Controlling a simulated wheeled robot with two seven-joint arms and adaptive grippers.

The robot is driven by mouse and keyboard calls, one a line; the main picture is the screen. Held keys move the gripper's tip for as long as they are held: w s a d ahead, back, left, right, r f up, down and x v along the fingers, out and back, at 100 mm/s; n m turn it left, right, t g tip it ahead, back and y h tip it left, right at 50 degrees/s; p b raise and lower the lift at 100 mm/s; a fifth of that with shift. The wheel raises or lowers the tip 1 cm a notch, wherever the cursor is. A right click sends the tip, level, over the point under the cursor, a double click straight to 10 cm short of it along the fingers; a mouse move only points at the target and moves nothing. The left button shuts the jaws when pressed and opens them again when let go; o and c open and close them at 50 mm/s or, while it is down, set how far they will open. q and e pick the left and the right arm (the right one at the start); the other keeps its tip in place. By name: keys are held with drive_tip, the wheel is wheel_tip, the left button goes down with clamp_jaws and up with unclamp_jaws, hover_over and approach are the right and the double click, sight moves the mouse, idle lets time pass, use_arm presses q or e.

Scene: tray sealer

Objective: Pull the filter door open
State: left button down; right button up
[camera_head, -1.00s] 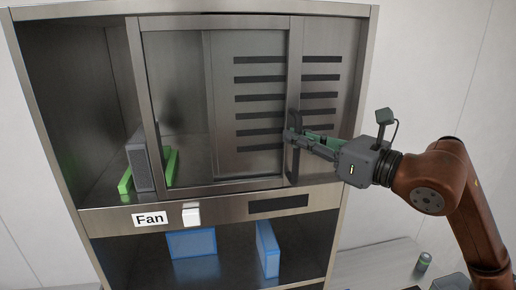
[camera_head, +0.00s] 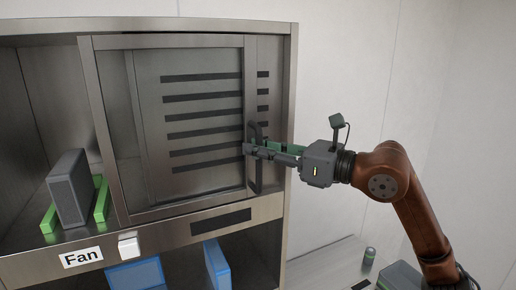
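The filter door (camera_head: 247,80) is a sliding metal-framed panel with a clear window, across the front of the cabinet's upper compartment. It stands towards the right, leaving the compartment's left part uncovered. Its dark upright handle (camera_head: 254,183) is on the door's right edge. My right gripper (camera_head: 250,150) reaches in from the right at the handle's middle, with its fingers close together around the bar. They look shut on it, and they partly hide it. My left gripper is not in view.
A grey filter block (camera_head: 69,187) stands between green rails (camera_head: 101,200) in the uncovered part. Below are a Fan label (camera_head: 81,257), a white switch (camera_head: 128,246) and blue-framed panels (camera_head: 217,265). A slotted back panel (camera_head: 205,115) shows through the window. Free space lies right of the cabinet.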

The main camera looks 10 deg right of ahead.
drive_tip(key=shift+o, duration=0.7)
drive_tip(key=v, duration=1.2)
drive_tip(key=shift+f, duration=0.1)
